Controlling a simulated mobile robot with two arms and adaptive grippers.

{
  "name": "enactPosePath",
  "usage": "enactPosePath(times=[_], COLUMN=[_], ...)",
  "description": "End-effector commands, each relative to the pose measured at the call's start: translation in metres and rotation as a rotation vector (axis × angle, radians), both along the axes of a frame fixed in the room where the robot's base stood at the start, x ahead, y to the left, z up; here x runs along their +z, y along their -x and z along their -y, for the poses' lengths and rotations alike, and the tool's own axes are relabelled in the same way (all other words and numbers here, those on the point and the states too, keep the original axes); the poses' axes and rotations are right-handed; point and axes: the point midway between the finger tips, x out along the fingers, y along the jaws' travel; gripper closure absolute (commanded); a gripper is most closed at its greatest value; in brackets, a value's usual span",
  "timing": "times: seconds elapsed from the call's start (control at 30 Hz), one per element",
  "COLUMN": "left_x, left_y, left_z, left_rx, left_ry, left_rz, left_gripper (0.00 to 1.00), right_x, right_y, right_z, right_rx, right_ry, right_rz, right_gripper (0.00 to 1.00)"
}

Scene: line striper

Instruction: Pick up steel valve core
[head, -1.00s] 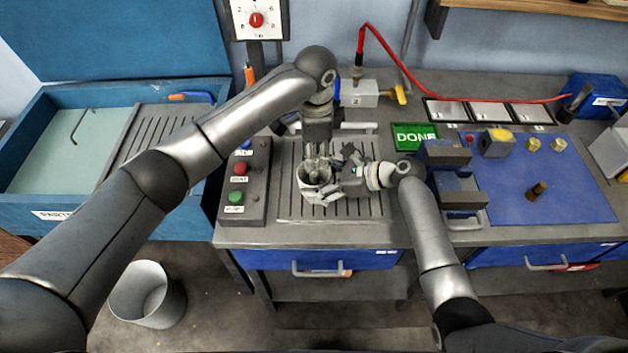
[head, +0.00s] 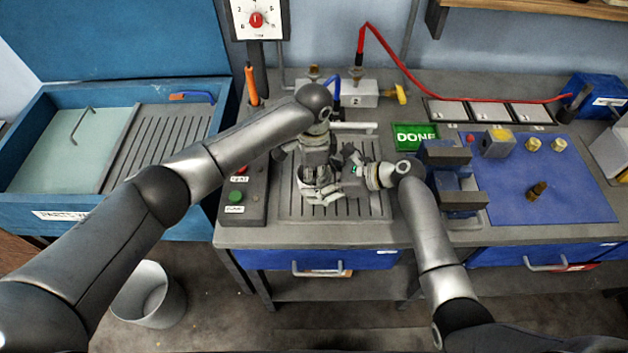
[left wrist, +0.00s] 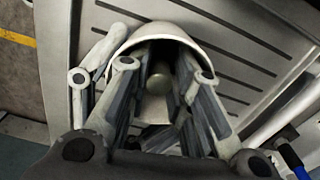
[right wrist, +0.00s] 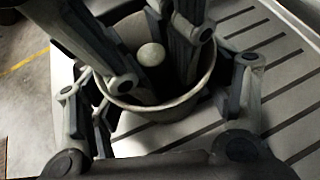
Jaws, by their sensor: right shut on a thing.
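A grey metal cup (right wrist: 165,118) stands over the slotted drain plate, with my right gripper (head: 328,186) shut around its outside. A round-topped pale steel piece, apparently the valve core (right wrist: 151,54), is inside the cup; it also shows in the left wrist view (left wrist: 159,83). My left gripper (head: 318,172) points down into the cup, its fingers apart on either side of the core. I cannot tell whether they touch it. In the head view the left gripper hides the cup's inside and the core.
A button box (head: 240,190) is left of the slotted plate (head: 365,205). A grey vise-like block (head: 452,185) and a blue mat (head: 590,195) with brass parts lie right. A green DONE sign (head: 415,136) and a valve block (head: 365,96) stand behind.

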Motion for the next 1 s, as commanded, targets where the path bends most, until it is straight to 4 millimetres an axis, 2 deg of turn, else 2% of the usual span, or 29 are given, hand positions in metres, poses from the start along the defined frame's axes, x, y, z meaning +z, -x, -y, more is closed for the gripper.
enactPosePath(times=[0.03, 0.1, 0.37, 0.47, 0.57, 0.8, 1.0], left_x=[0.000, 0.000, 0.002, 0.008, 0.023, 0.072, 0.097], left_y=[0.000, 0.000, 0.000, -0.001, -0.001, -0.002, -0.001], left_z=[0.000, 0.000, 0.000, 0.000, 0.001, 0.001, 0.001], left_rx=[0.000, 0.000, 0.000, 0.000, -0.001, 0.000, -0.001], left_ry=[-0.001, 0.000, 0.001, 0.002, 0.003, 0.003, 0.003], left_rz=[0.000, 0.000, 0.001, 0.001, 0.005, 0.006, 0.002], left_gripper=[0.92, 1.00, 1.00, 1.00, 1.00, 1.00, 1.00], right_x=[0.000, 0.000, 0.000, 0.000, 0.000, 0.000, 0.000], right_y=[0.000, 0.000, 0.000, 0.000, 0.000, 0.000, 0.000], right_z=[0.001, 0.000, 0.000, 0.000, 0.000, 0.000, 0.000], right_rx=[-0.001, -0.001, -0.001, -0.001, -0.001, 0.000, 0.000], right_ry=[0.000, 0.000, 0.000, 0.000, 0.000, 0.000, 0.000], right_rz=[0.000, 0.000, 0.000, 0.000, 0.000, 0.000, 0.000], right_gripper=[0.40, 0.40, 0.40, 0.40, 0.40, 0.40, 0.40])
